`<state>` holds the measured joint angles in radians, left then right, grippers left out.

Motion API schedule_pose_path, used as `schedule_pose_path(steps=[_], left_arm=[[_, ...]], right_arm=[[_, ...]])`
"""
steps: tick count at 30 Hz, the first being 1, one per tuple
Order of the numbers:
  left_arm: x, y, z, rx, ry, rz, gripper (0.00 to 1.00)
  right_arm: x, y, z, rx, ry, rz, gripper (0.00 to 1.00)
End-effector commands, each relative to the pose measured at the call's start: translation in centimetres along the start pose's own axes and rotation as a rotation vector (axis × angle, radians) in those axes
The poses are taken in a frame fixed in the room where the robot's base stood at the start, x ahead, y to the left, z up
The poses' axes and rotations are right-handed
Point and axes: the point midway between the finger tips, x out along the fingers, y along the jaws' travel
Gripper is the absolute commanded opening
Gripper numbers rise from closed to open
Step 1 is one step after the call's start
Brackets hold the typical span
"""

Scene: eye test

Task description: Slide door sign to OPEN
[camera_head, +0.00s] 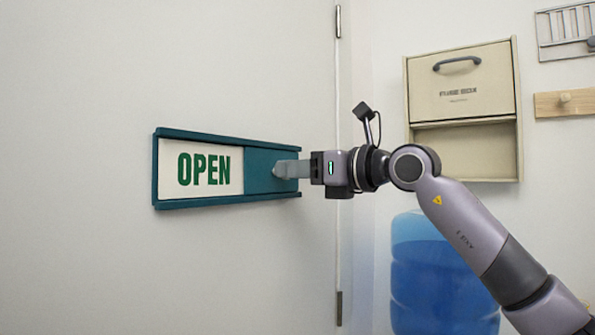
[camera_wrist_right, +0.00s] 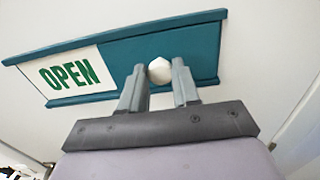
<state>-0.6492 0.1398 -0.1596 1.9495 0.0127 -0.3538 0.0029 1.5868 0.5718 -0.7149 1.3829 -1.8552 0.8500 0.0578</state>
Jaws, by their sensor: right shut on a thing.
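The door sign has a teal frame (camera_head: 228,202) fixed on a pale door, and it also shows in the right wrist view (camera_wrist_right: 75,99). Its left half shows a white panel with the green word OPEN (camera_head: 204,169). A teal slider (camera_head: 256,172) covers the right half, so any word under it is hidden. My right gripper (camera_head: 287,169) reaches in from the right at the slider's right part. My left gripper is not in view.
A beige wall box (camera_head: 462,85) with a dark handle hangs right of the door's edge. A blue water bottle (camera_head: 440,285) stands below it. A wire rack (camera_head: 565,30) and a wooden peg board (camera_head: 545,105) are at upper right. The door left of the sign is bare.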

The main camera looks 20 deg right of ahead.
Motion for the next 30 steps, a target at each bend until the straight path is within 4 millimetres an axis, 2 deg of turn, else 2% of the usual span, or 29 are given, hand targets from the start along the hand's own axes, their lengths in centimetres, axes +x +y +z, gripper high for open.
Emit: schedule_pose_path(steps=[16,17,18,19,30], left_arm=[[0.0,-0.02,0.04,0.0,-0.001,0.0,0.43],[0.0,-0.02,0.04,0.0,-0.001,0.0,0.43],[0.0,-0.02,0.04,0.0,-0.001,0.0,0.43],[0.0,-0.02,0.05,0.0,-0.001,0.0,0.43],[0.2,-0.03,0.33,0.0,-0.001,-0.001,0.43]], right_arm=[[-0.13,-0.31,0.21,0.0,-0.005,-0.007,0.0],[-0.13,-0.32,0.22,0.0,-0.006,-0.008,0.34],[-0.14,-0.31,0.23,0.0,-0.006,-0.007,0.47],[-0.13,-0.29,0.22,0.0,-0.006,-0.007,0.55],[-0.56,-0.13,-0.07,0.0,-0.002,-0.003,0.55]])
